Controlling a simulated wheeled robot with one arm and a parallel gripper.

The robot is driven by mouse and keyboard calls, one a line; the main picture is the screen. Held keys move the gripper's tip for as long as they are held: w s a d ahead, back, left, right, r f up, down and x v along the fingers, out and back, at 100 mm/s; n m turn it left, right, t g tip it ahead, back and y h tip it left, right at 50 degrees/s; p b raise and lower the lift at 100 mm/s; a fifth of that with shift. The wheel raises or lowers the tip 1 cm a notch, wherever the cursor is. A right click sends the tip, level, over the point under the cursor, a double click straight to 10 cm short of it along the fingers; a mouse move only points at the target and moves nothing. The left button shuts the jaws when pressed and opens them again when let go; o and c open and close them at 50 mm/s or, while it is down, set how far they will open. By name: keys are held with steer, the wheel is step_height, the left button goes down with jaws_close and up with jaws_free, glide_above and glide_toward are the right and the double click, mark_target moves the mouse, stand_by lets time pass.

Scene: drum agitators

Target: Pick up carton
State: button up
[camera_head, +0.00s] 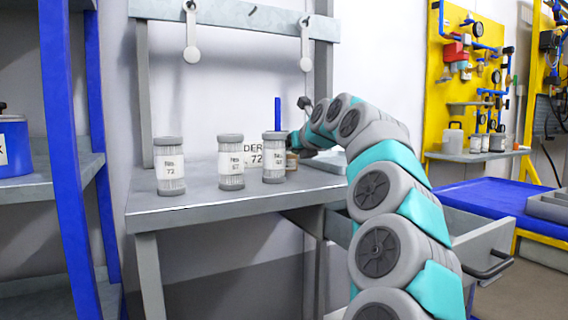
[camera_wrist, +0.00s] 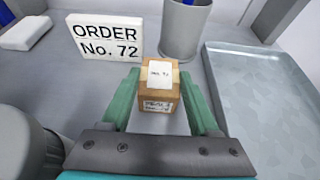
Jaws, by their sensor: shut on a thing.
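The carton (camera_wrist: 159,102) is a small brown box with a white label on top and printed text on its front face. In the wrist view it stands between the two green fingers of my gripper (camera_wrist: 160,76), which is shut on it. I cannot tell whether the carton's base touches the table. The white card (camera_wrist: 104,37) reading "ORDER No. 72" stands just behind it to the left.
A grey cup (camera_wrist: 184,30) stands behind the carton, and a flat metal tray (camera_wrist: 262,95) lies to its right. An open drawer (camera_head: 485,250) juts out at the right.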

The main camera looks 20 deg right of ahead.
jaws_close()
steer(key=shift+r, duration=0.15)
